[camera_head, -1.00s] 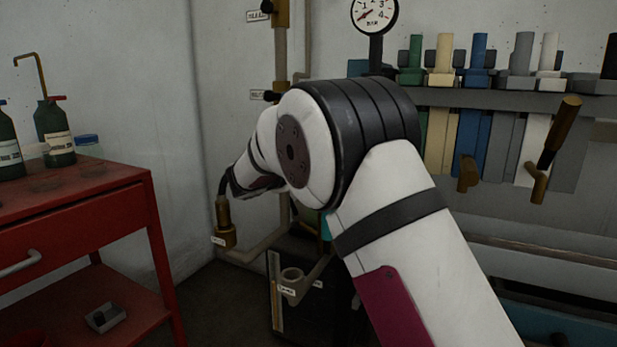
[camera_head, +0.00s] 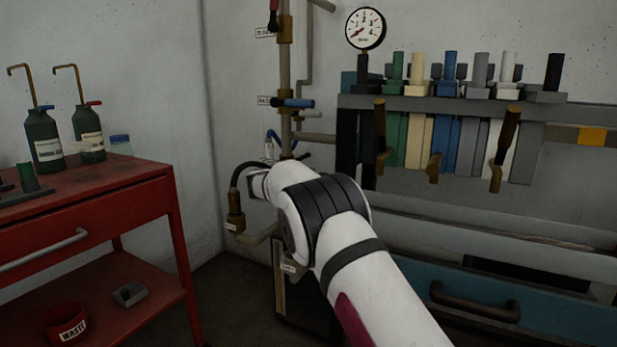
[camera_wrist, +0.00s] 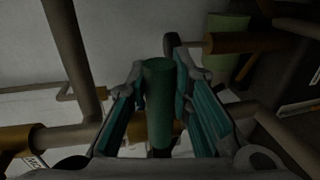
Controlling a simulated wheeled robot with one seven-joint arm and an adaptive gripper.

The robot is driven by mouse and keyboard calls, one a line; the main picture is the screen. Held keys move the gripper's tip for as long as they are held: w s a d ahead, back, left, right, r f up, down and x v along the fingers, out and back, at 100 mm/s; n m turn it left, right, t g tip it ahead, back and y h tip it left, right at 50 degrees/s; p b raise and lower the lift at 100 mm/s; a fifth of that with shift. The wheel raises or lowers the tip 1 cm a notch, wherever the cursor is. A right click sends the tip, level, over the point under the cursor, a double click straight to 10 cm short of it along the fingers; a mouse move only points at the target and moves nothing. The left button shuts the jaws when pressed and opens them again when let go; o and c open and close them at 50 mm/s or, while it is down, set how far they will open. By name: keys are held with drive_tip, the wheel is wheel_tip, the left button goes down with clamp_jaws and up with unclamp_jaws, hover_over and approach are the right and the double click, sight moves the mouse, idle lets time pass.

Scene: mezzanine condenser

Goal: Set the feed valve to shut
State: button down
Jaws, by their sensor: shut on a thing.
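In the wrist view, my gripper (camera_wrist: 159,82) is shut on a green cylindrical handle (camera_wrist: 158,108), with one finger pad on each side of it. The foot of the handle is hidden between the fingers. I cannot read a label that names this handle as the feed valve. In the head view, my arm hides the gripper and the green handle. A vertical pipe (camera_head: 284,70) there carries a valve with a blue handle (camera_head: 296,103) and, above it, one with a red handle (camera_head: 273,18). Their tags are too small to read surely.
A red cart (camera_head: 90,215) with green bottles (camera_head: 43,140) stands at the left. A pressure gauge (camera_head: 365,28) and a rack (camera_head: 420,103) of coloured blocks are at the right. In the wrist view, pipes (camera_wrist: 70,60) and brass fittings (camera_wrist: 235,42) crowd close around the gripper.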

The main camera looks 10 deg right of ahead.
drive_tip(key=shift+f, duration=0.15)
drive_tip(key=c, duration=1.4)
unclamp_jaws()
drive_tip(key=shift+a, duration=0.1)
drive_tip(key=shift+s, duration=0.1)
drive_tip(key=v, duration=1.1)
drive_tip(key=shift+s+a, duration=0.25)
drive_tip(key=shift+s, duration=0.05)
